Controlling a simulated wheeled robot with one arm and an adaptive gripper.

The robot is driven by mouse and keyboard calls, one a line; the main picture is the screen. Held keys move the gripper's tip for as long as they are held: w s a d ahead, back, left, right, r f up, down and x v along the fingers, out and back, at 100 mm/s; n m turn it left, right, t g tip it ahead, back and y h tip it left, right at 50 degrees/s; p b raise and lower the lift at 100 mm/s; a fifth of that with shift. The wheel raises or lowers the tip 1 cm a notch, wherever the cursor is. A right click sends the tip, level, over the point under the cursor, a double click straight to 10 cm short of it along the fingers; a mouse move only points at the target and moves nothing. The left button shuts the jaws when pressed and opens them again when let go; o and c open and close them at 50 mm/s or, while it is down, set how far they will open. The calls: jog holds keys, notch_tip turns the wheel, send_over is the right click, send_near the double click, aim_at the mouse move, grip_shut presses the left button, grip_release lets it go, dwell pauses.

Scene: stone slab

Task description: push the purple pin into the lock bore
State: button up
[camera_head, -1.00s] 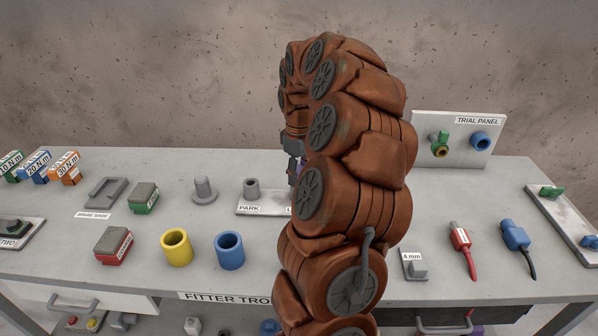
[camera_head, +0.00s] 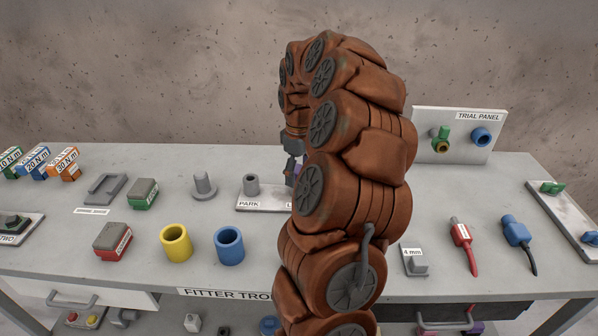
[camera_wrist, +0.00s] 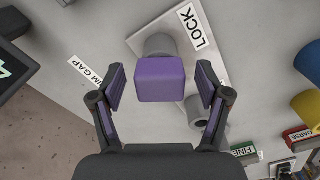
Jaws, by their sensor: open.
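The purple pin (camera_wrist: 160,82) shows a square head in the wrist view, between the two fingers of my gripper (camera_wrist: 161,76). The fingers are open, with a gap on each side of the head. The grey lock bore (camera_wrist: 158,45) shows just beyond the head, on the plate beside the LOCK label. The head overlaps it, so how deep the pin sits in it is hidden. In the head view my gripper (camera_head: 293,165) is small and partly behind my arm, with a little purple beside it; the lock bore is hidden there.
The grey park bore (camera_head: 251,186) stands at the left end of the plate (camera_head: 262,201). A grey post (camera_head: 203,186), yellow cup (camera_head: 176,245) and blue cup (camera_head: 229,247) stand to the left. The trial panel (camera_head: 458,145) is at the back right.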

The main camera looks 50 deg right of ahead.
notch_tip(320, 180, up, 10)
jog(key=shift+r, duration=1)
dwell(0.3)
